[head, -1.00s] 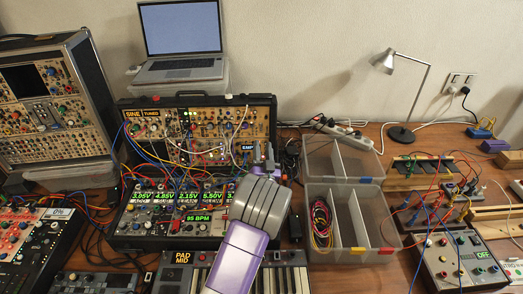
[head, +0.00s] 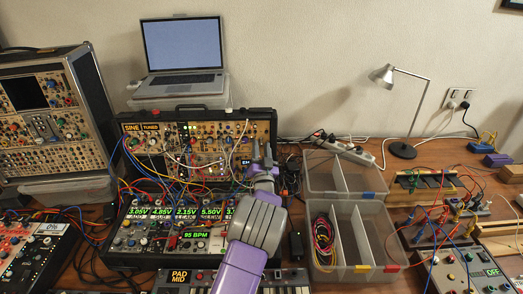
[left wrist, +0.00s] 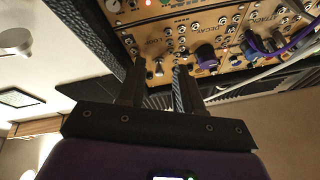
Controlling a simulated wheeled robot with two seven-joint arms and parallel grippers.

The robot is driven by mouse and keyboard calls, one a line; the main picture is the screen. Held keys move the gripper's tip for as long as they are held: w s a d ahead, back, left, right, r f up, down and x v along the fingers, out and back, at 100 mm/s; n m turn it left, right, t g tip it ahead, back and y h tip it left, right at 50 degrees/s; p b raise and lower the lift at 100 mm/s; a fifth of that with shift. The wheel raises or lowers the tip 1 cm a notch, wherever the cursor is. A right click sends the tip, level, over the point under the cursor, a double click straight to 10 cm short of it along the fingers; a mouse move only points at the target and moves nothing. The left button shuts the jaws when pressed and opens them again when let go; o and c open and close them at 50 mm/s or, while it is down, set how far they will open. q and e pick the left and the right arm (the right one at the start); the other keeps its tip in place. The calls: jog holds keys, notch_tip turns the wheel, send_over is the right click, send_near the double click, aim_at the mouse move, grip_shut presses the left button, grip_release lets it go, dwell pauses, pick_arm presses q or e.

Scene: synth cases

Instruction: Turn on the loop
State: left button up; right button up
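The open synth case (head: 200,112) stands at the back of the table, with orange and cream panels of knobs and jacks. My left gripper (head: 262,162) is in front of the right end of its upper row. In the left wrist view the synth panel (left wrist: 222,28) fills the top, with knobs, jacks and a DECAY label. The fingers of my left gripper (left wrist: 158,76) are apart, with a small bright part of the panel showing between them. I cannot tell whether they touch it. My right gripper is not in view.
A box with a green OFF display (head: 490,272) stands at the right. Clear plastic bins (head: 340,215) are right of my arm. A keyboard (head: 180,280) lies in front, and a laptop (head: 184,55) is behind. Patch cables hang across the synth's left and middle.

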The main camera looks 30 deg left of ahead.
pick_arm(q)
grip_shut()
jog(key=shift+r+g+p, duration=0.3)
jog(key=shift+r+p, duration=0.05)
jog(key=shift+p, duration=0.45)
notch_tip(320, 180, up, 3)
jog(key=g+h+p, duration=0.2)
jog(key=g+p, duration=0.1)
jog(key=p, duration=0.6)
jog(key=g+h+p, duration=0.3)
jog(key=p, duration=0.6)
jog(key=shift+w+r+g+p, duration=0.1)
jog(key=shift+g+p, duration=0.2)
jog(key=shift+g, duration=0.1)
jog(key=shift+a+g+p, duration=0.1)
jog(key=shift+g+p, duration=0.3)
jog(key=shift+p, duration=0.5)
